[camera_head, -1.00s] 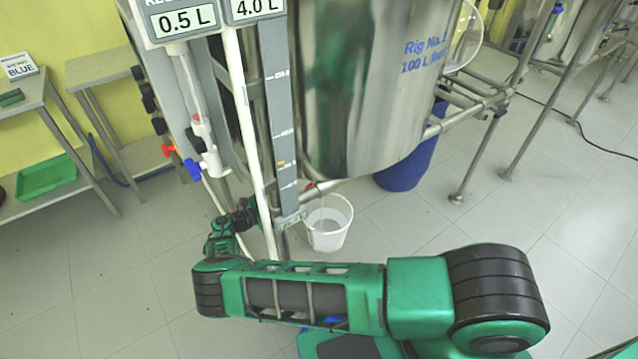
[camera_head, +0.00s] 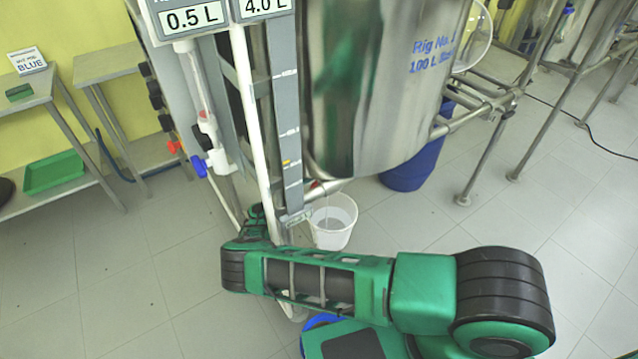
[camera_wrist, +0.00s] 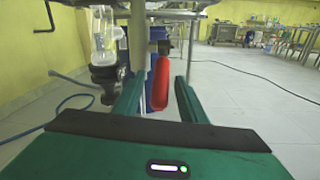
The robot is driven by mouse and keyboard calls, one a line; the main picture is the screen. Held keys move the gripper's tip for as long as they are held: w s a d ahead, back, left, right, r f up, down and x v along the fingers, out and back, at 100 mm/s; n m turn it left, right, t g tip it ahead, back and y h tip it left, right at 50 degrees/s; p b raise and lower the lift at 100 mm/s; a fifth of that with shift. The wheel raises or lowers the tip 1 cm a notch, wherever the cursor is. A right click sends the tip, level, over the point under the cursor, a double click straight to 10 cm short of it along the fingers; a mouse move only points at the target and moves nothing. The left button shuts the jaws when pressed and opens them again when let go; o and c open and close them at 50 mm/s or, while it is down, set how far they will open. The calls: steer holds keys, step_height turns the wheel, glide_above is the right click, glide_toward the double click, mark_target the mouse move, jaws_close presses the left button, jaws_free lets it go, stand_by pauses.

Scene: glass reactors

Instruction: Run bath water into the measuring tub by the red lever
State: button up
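The red lever (camera_wrist: 160,84) stands out in the wrist view, pointing toward me and slightly down. My gripper (camera_wrist: 158,98) is open, with one green finger on each side of the lever; I see no clear contact. In the head view a small red piece (camera_head: 316,184) shows at the pipe under the steel vessel (camera_head: 375,90); it may be the same lever. A white tub (camera_head: 333,235) stands on the floor below it. Whether water runs into the tub is unclear.
Signs read 0.5 L (camera_head: 196,17) and 4.0 L (camera_head: 265,5) above a grey scale (camera_head: 287,120). Red and blue valve handles (camera_head: 199,164) are at left. A blue drum (camera_head: 415,165) and frame legs stand behind. Open floor lies at left and right.

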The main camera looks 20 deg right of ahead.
steer(key=shift+w+d, duration=0.15)
steer(key=shift+d, duration=0.2)
jaws_close()
steer(key=shift+r, duration=0.1)
steer(key=shift+w+a+r+y, duration=0.1)
steer(key=shift+r+y, duration=0.25)
steer(key=shift+y, duration=0.05)
steer(key=shift+a+r+g+y, duration=0.2)
steer(key=shift+r+g+y, duration=0.5)
steer(key=shift+y, duration=0.3)
steer(key=shift+r, duration=0.1)
